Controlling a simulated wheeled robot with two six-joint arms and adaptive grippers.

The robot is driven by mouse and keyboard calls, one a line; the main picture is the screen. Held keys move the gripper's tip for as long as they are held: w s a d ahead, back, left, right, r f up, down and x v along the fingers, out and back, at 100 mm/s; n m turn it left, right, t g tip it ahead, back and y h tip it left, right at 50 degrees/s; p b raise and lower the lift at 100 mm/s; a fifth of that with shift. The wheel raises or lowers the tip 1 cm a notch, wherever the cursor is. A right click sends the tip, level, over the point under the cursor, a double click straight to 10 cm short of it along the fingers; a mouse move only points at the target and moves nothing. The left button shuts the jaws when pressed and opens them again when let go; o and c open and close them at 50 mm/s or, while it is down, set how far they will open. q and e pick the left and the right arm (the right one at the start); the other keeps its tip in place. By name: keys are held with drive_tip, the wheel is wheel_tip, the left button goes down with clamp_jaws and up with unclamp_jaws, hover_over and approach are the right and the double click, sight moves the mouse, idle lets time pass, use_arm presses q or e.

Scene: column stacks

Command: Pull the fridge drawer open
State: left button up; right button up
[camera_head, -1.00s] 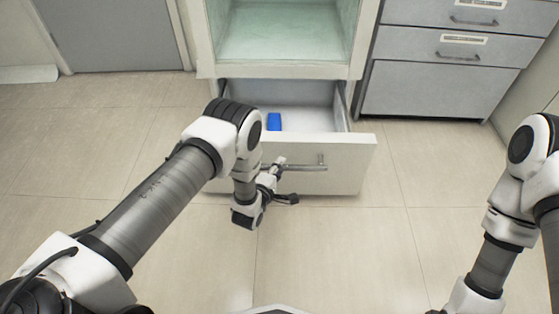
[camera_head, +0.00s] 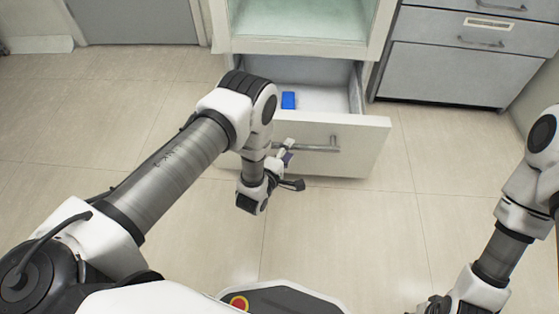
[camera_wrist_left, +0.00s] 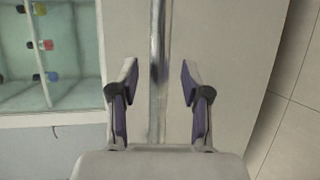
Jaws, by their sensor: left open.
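The fridge drawer (camera_head: 345,160) stands pulled out below the white fridge. Its front is white with a horizontal metal bar handle (camera_head: 318,149), and a blue block (camera_head: 288,100) lies inside. My left gripper (camera_head: 293,166) is at the left part of the handle, in front of the drawer. In the left wrist view, the gripper (camera_wrist_left: 158,80) is open, with a finger on each side of the handle bar (camera_wrist_left: 158,60) and gaps to it. My right arm is at the lower right; its dark end is partly cut off by the bottom edge.
The fridge compartment (camera_head: 305,22) above the drawer is open; the left wrist view shows small coloured items (camera_wrist_left: 38,45) on its glassy shelf. A grey drawer cabinet (camera_head: 450,75) stands to the right. The tiled floor (camera_head: 350,230) before the drawer is clear.

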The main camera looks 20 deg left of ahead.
use_arm(q)
drive_tip(key=v, duration=0.9)
wheel_tip(320, 180, up, 4)
drive_tip(key=w+a, duration=0.2)
drive_tip(key=s+a+f+m+g+y, duration=0.15)
drive_tip(key=s+f+m+g, duration=0.25)
drive_tip(key=s+m+g, duration=0.7)
drive_tip(key=s+a+f+m+g+y, duration=0.15)
drive_tip(key=s+f+m+g, duration=0.3)
drive_tip(key=s, duration=1.15)
wheel_tip(320, 180, up, 37)
drive_tip(key=m+h+p, duration=0.1)
drive_tip(key=p, duration=3.5)
drive_tip(key=shift+s+f, duration=0.2)
drive_tip(key=shift+s, duration=0.05)
